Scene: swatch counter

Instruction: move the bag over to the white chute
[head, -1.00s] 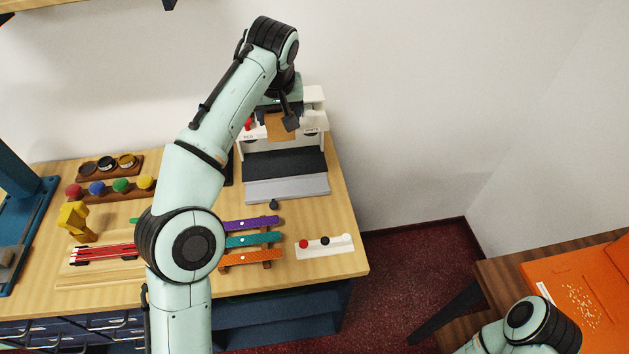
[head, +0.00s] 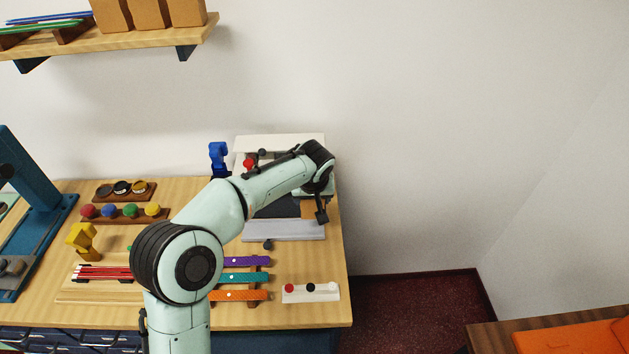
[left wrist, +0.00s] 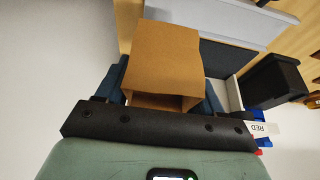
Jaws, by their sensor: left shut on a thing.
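My left gripper (head: 319,203) is shut on the brown paper bag (head: 308,209) at the right side of the white chute unit (head: 280,141). In the left wrist view the bag (left wrist: 166,52) sits between the fingers, with its open end toward the palm. The bag appears to be above the grey front ledge (head: 285,230) or the dark strip behind it; I cannot tell whether it touches. My left arm covers much of the unit, and the white chute's own label is hidden. A RED label (left wrist: 264,129) shows in the left wrist view. My right gripper is out of view.
A red knob (head: 248,164) and a blue object (head: 218,158) are at the unit's left. Purple, teal and orange strips (head: 245,278) and a small white panel with knobs (head: 311,292) lie in front. The counter's right edge is close to the bag.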

